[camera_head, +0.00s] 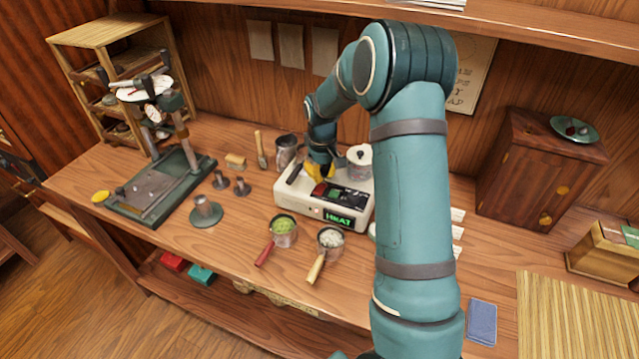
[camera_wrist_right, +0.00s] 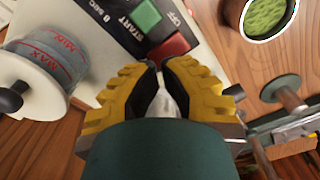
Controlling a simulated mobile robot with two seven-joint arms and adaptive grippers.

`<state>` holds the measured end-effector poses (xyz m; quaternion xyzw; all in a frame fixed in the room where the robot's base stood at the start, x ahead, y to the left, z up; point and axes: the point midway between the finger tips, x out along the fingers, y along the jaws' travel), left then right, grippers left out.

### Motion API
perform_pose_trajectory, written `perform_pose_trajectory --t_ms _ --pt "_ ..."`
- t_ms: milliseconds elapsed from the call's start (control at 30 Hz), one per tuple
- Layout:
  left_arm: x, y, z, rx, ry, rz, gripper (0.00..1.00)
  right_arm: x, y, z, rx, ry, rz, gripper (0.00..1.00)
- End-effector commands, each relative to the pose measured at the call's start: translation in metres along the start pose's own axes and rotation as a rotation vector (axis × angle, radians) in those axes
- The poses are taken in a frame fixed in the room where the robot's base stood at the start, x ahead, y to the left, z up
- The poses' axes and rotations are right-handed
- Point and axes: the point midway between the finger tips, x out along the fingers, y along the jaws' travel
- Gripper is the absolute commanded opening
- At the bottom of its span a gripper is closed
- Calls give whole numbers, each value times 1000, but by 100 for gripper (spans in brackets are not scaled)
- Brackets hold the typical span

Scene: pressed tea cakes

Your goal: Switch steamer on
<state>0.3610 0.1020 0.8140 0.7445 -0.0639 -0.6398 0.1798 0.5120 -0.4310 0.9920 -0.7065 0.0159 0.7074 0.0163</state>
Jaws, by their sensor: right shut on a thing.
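The steamer (camera_head: 290,205) is a white box on the bench, with a dark top panel and a front display (camera_head: 338,219) showing green letters like "HEAT". In the right wrist view its panel has a green button (camera_wrist_right: 146,17) beside "START" and a red button (camera_wrist_right: 172,47) beside "OFF". My right gripper (camera_head: 320,170) is over the steamer's top. Its yellow fingertips (camera_wrist_right: 162,75) are close together beside the red button, shut on a small pale thing (camera_wrist_right: 163,104) mostly hidden between them; I cannot tell what it is. My left gripper is not in view.
A red-handled cup of green leaves (camera_head: 283,232) and a wooden-handled cup (camera_head: 330,242) stand in front. A metal jug (camera_head: 286,150) is behind. A press (camera_head: 160,185) stands left, a wooden cabinet (camera_head: 520,170) right.

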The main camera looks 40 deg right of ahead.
Motion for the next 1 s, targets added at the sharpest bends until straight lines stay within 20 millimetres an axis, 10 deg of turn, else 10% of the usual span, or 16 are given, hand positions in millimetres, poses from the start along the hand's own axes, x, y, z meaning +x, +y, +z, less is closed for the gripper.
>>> perform_pose_trajectory --t_ms 1000 --pt "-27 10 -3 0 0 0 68 -40 0 0 0 1 1 0"
